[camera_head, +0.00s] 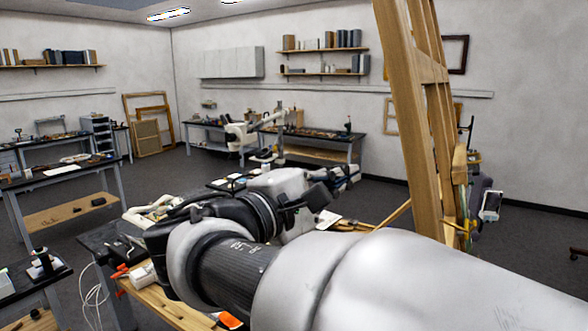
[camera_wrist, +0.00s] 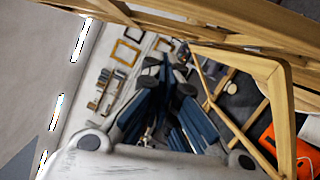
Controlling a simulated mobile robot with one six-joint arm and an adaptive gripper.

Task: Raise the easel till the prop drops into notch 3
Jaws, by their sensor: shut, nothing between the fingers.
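The wooden easel (camera_head: 418,110) stands tall at the right in the head view, its bars leaning slightly. In the wrist view its wooden bars (camera_wrist: 225,32) cross the top, and a bent wooden frame part (camera_wrist: 272,75) runs down the right. A thin slanting strut (camera_head: 396,214) shows left of the easel's foot; I cannot tell if it is the prop. No notch can be made out. My gripper (camera_head: 350,174) is shut and empty, left of the easel and apart from it in the head view. Its dark blue fingers show in the wrist view (camera_wrist: 164,66).
My arm fills the lower middle of the head view and hides much of the bench. An orange object (camera_wrist: 287,150) lies at the wrist view's right. A black-topped bench (camera_head: 318,136) stands by the back wall, another bench (camera_head: 50,180) at left. Open grey floor lies between.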

